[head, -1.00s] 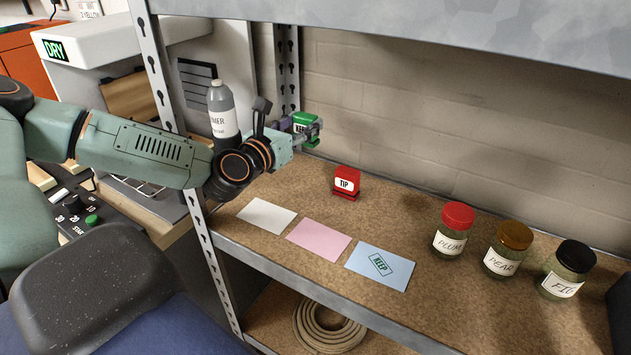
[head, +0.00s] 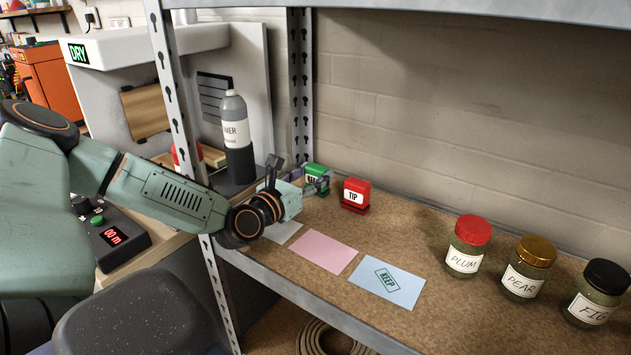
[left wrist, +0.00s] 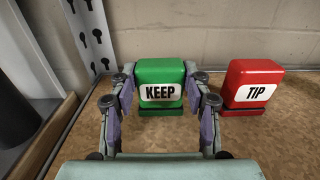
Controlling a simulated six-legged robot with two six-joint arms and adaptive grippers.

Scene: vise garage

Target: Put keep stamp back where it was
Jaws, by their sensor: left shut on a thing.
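The green keep stamp (head: 316,174) is at the left end of the shelf board, left of the red tip stamp (head: 355,194). My left gripper (head: 318,184) is shut on the keep stamp. In the left wrist view the keep stamp (left wrist: 160,84) is upright between my left gripper's fingers (left wrist: 160,100), label facing the camera, with its base low at the board; I cannot tell if it touches. The tip stamp (left wrist: 252,86) stands just to its right, a small gap apart. My right gripper is not in view.
A pink card (head: 323,251) and a partly hidden white card (head: 282,231) lie near the shelf's front edge. Jars of plum (head: 465,247), pear (head: 525,272) and fig (head: 594,297) stand at the right. A metal upright (head: 302,90) rises behind the gripper.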

